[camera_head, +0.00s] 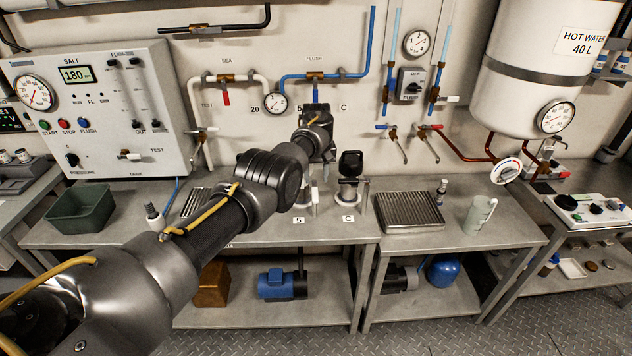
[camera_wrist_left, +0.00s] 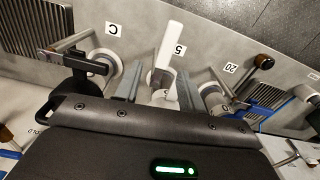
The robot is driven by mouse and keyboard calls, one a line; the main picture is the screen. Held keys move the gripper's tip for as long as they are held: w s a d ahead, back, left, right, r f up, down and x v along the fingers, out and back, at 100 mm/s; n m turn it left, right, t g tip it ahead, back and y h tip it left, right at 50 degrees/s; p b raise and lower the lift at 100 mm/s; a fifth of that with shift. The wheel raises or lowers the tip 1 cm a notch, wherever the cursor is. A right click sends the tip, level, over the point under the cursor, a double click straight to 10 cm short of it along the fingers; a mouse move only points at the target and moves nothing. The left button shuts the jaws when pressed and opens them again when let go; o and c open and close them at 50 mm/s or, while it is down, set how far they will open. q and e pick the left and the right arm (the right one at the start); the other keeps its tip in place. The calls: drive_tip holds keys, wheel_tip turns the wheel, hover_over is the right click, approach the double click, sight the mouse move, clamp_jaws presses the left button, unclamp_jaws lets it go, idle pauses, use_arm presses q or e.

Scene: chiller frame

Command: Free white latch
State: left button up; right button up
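The white latch (camera_wrist_left: 168,46) is a flat white bar in the left wrist view, beside the label "5" and standing out from a round white fitting (camera_wrist_left: 162,97). The bar's outer end reaches beyond the fingertips. I cannot tell whether a finger touches it. My right gripper is in neither view.
Station C, with a black-topped part (camera_head: 350,163), stands close right of my left gripper. In the wrist view, station 20's label (camera_wrist_left: 231,67) is on the other side. A ribbed metal tray (camera_head: 408,210) and a clear jug (camera_head: 478,214) stand farther right on the bench.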

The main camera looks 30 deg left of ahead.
use_arm(q)
wheel_tip(320, 180, up, 7)
drive_tip(key=shift+b, duration=0.45)
drive_tip(key=shift+s+f, duration=0.1)
drive_tip(key=shift+f, duration=0.1)
